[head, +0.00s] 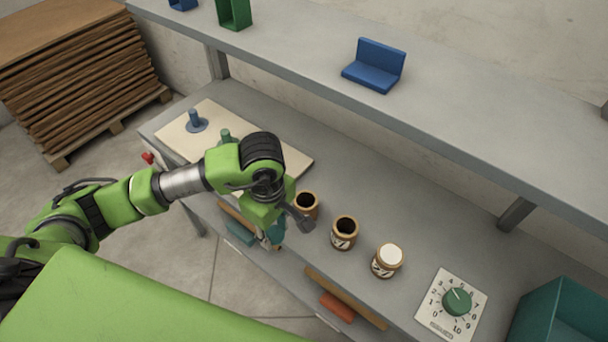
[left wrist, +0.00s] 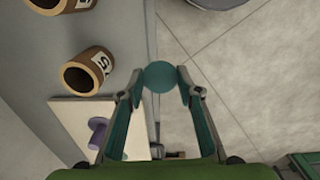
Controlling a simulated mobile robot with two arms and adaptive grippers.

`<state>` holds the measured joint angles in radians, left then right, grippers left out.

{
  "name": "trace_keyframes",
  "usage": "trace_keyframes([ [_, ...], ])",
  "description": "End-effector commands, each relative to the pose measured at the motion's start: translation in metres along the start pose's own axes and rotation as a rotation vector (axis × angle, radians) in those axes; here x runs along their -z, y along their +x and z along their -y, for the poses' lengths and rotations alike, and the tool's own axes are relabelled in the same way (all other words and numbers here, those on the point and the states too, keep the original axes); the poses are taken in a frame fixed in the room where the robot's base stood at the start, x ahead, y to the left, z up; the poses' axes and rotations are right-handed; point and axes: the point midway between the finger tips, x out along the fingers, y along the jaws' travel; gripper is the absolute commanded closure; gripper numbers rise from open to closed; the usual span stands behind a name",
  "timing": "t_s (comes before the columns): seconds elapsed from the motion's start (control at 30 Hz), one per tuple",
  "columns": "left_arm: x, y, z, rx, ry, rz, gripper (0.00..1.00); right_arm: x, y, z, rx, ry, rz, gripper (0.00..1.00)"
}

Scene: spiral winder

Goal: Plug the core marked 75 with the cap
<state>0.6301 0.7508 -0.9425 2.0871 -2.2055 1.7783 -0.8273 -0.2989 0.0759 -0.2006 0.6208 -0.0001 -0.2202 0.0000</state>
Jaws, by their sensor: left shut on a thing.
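My left gripper (head: 276,236) hangs just off the front edge of the bench, left of the nearest core. In the left wrist view my gripper (left wrist: 160,82) is shut on a round teal cap (left wrist: 160,76), held at the fingertips. Three brown cores stand in a row: a left one (head: 306,209), a middle one (head: 343,241) and a right one (head: 382,270). The left and middle ones have dark open tops; the right one has a white top. Their labels are too small to read with certainty. An open core (left wrist: 78,80) with a partly visible label shows in the wrist view. My right gripper is out of view.
A pale board (head: 297,161) with pegs lies at the bench's back left, partly behind my arm. A dial plate (head: 437,307) and a teal bin (head: 563,307) are at right. A shelf (head: 300,50) with a blue holder (head: 373,77) overhangs the back. Rods line the bench's front.

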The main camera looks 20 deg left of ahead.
Motion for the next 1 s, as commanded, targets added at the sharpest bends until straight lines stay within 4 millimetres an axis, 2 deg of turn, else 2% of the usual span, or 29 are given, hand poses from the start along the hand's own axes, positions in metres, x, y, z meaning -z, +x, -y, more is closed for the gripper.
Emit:
trace_keyframes([
  [0.1, 0.002, -0.004, -0.015, -0.004, -0.308, -0.001, 0.75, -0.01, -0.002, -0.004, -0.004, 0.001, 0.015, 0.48],
  [0.23, 0.004, -0.008, -0.029, -0.006, -0.651, -0.001, 0.75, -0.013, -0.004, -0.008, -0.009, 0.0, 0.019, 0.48],
  [0.57, 0.007, -0.02, -0.065, -0.006, -1.525, 0.002, 0.75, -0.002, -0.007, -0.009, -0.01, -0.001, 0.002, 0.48],
  [1.0, 0.007, -0.04, -0.106, 0.011, -2.674, -0.003, 0.75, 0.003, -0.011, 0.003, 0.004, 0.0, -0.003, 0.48],
])
